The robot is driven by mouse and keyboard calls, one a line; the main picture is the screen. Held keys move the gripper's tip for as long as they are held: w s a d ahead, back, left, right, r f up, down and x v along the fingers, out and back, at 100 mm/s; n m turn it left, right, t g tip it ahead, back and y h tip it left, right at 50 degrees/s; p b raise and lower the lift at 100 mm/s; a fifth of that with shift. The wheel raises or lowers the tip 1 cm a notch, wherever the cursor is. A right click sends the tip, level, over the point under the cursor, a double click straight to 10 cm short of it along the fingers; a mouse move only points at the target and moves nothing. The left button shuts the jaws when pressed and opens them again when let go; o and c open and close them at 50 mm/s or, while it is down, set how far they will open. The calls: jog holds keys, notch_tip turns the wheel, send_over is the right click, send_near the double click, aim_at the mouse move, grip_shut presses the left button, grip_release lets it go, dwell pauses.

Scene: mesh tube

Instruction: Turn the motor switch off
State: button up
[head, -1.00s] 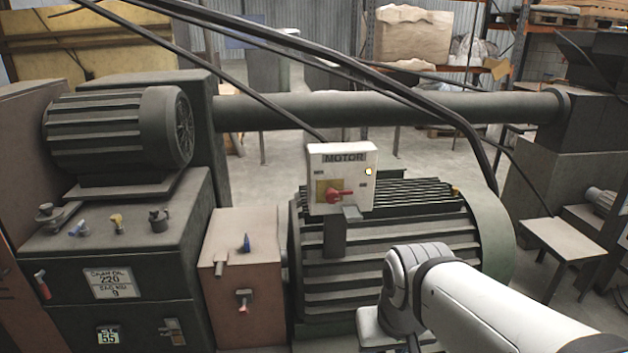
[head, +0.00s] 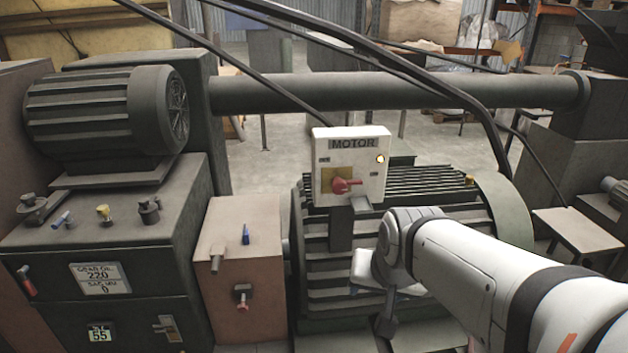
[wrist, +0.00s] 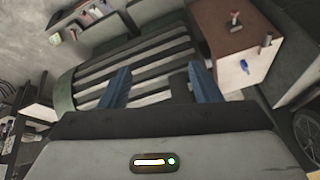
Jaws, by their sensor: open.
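The motor switch is a red handle (head: 346,185) on a yellow plate on the front of a white box (head: 376,187) labelled MOTOR. The box stands on a dark bracket (head: 341,230) in front of the ribbed motor. My gripper is open in the wrist view (wrist: 160,84), with two blue fingers apart and nothing visible between them. In the head view my arm is right of and below the box, clear of the handle. I cannot make out the switch in the wrist view.
The large ribbed motor (head: 435,192) lies behind and below the box. A brown box (head: 232,240) with small levers stands left of it, beside a dark cabinet (head: 95,240). Thick cables (head: 430,85) and a long horizontal pipe (head: 270,92) cross behind the switch box.

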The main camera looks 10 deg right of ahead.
jog(key=w+f+m+t+b, duration=0.3)
jog(key=w+m+t+b, duration=0.3)
jog(key=w+m+b, duration=0.65)
jog(key=m+t+b, duration=0.5)
jog(key=m+t, duration=0.2)
jog(key=m, duration=0.3)
send_near(340, 190)
jog(key=w, duration=0.4)
jog(key=shift+n, duration=0.25)
jog(key=w, duration=0.7)
jog(key=shift+w, duration=0.15)
